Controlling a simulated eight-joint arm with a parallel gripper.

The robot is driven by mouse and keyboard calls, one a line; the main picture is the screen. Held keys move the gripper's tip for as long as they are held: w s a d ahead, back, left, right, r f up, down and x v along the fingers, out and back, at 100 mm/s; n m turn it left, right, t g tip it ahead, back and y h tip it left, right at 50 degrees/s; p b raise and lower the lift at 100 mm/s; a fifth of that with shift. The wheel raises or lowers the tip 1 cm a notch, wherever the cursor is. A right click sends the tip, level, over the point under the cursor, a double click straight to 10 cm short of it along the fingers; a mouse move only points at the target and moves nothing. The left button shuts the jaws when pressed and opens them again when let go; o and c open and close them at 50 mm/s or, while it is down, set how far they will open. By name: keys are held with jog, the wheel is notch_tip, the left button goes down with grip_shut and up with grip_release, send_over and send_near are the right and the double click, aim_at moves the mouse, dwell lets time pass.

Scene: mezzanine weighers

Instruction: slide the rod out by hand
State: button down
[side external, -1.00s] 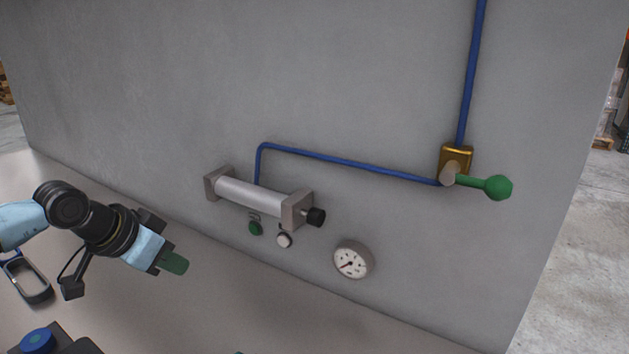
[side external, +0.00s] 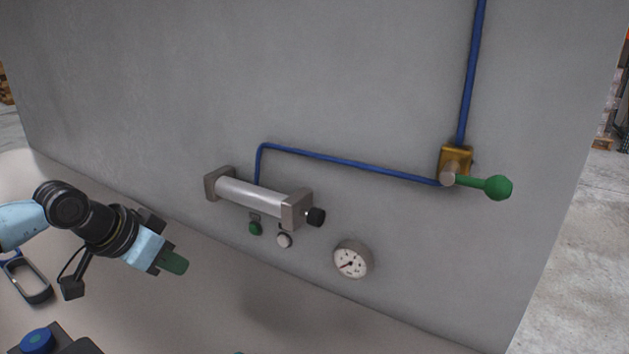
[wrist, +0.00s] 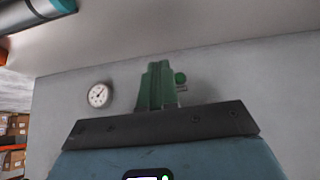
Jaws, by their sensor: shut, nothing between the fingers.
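A silver cylinder (side external: 250,196) with square grey end blocks is fixed along the grey wall in the side external view. A black knob (side external: 316,217) sits close against its right end block, and little or no bare rod shows between them. My gripper (side external: 175,263) is to the left and in front of the cylinder, well apart from it and lower. Its green fingers are together and empty. They also show shut in the wrist view (wrist: 158,84).
A blue pipe (side external: 350,161) runs from the cylinder to a brass valve (side external: 456,158) with a green-knobbed lever (side external: 486,185). A green button (side external: 255,228), a white button (side external: 284,240) and a gauge (side external: 352,259) lie below. The bench (side external: 215,305) before the wall is largely clear.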

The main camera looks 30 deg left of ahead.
jog(key=c, duration=1.7)
grip_release()
jog(key=shift+o, duration=1.1)
jog(key=shift+w+d+r, duration=0.1)
jog(key=shift+w+r, duration=0.1)
jog(key=shift+r, duration=0.05)
jog(key=o, duration=0.4)
jog(key=w+r+m, duration=0.1)
jog(key=w+d+r+m, duration=0.1)
jog(key=r, duration=0.1)
jog(key=shift+w+r+g, duration=0.2)
jog(key=shift+g, duration=0.1)
notch_tip(320, 180, up, 12)
jog(key=m+g, duration=0.4)
jog(key=m, duration=1.2)
send_over(315, 210)
jog(key=s, duration=0.2)
jog(key=x, duration=1.1)
jog(key=shift+s+a+f, duration=0.15)
jog(key=shift+s+f, duration=0.05)
jog(key=shift+s, duration=0.1)
grip_shut()
